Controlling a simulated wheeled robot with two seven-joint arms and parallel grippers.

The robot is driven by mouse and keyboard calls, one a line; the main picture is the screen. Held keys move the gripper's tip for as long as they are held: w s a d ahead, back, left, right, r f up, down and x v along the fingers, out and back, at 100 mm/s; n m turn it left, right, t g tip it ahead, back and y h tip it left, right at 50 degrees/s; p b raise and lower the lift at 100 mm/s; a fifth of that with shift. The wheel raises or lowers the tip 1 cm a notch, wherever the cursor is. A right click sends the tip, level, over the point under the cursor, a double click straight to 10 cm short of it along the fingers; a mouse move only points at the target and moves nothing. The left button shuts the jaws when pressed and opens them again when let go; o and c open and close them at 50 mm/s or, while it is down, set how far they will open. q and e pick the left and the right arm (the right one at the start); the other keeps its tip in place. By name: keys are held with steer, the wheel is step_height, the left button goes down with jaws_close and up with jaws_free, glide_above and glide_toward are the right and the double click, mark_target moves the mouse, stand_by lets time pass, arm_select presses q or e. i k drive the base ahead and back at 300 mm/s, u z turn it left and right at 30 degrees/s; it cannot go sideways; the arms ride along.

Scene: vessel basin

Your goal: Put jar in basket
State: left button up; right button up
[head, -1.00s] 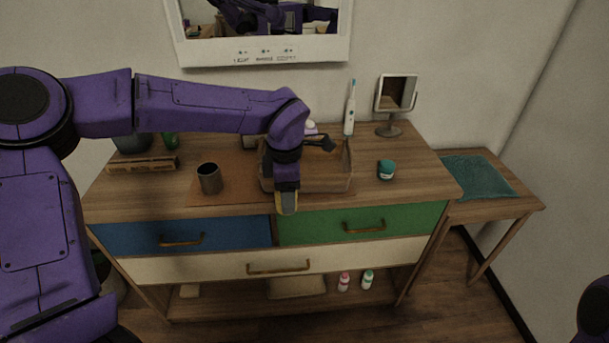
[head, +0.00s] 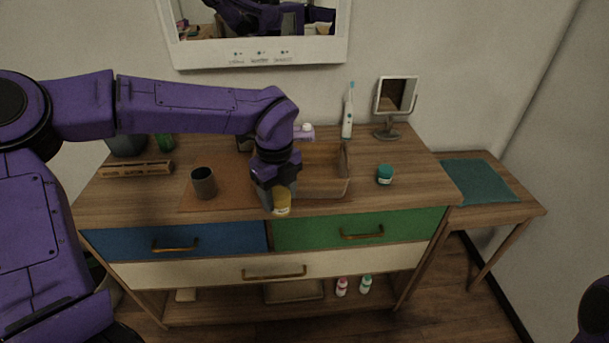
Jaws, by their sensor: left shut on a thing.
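A small jar with a yellow lid (head: 282,201) is at the front edge of the dresser top. My left gripper (head: 272,202) is shut on it, coming down from above, and the fingers hide part of the jar. I cannot tell whether its base touches the wood. The tan, see-through-looking basket (head: 328,188) stands just behind and to the right of the jar. My left gripper and forearm hide its left side. A second jar, teal with a white label (head: 385,174), stands right of the basket. My right gripper is out of the picture.
A dark cup (head: 203,183) stands on a brown mat (head: 228,197) left of the gripper. A toothbrush (head: 347,118) and small mirror (head: 395,97) stand behind. A long box (head: 137,168) lies at left. The dresser's right front is clear.

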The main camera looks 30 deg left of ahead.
mark_target(325, 175)
steer(key=i, duration=0.9)
